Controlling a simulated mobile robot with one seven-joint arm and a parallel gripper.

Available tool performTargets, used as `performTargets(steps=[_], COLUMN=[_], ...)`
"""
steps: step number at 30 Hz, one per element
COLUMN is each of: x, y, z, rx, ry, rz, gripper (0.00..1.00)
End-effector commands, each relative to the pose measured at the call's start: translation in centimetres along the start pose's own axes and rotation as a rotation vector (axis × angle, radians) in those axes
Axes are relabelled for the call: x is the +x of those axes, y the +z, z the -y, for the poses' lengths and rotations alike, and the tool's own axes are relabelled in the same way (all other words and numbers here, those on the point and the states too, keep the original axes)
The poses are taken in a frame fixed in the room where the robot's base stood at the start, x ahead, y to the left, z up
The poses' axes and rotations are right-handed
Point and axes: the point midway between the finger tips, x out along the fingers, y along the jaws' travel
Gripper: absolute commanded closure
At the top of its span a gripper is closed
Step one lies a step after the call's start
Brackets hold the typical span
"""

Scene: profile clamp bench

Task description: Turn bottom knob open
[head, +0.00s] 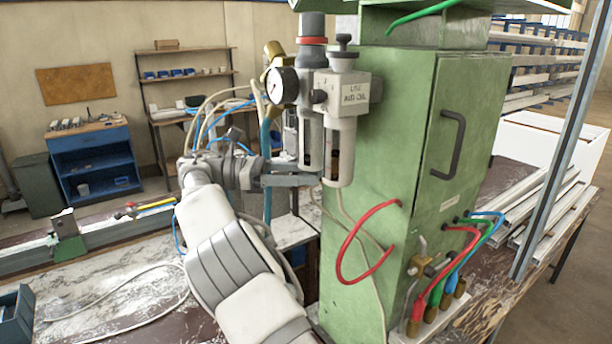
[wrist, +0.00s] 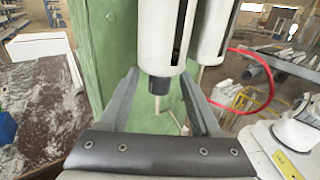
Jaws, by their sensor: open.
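The bottom knob (wrist: 159,85) is a short dark cylinder under a pale filter bowl (wrist: 158,40) in the wrist view. My gripper (wrist: 160,78) is open, and its two grey fingers lie left and right of the knob in that picture, with a gap on each side. I see no contact, and cannot tell how far the knob reaches between them. In the head view my gripper (head: 317,175) is at the lower end of the filter bowl (head: 311,150), where the fingers and bowls hide the knob.
A second bowl (head: 339,150) hangs close on the right. The green cabinet (head: 365,230) stands right beside the units. A pressure gauge (head: 282,85) and hoses are above my gripper. A red hose (head: 345,250) loops out below. A thin pale tube (wrist: 172,120) runs below the knob.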

Motion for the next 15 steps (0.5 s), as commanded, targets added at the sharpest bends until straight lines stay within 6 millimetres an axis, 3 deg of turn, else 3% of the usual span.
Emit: performTargets(steps=[15], x=[0.02], y=[0.0], z=[0.17], rx=[-0.004], ry=[0.058], rz=[-0.003], gripper=[0.36])
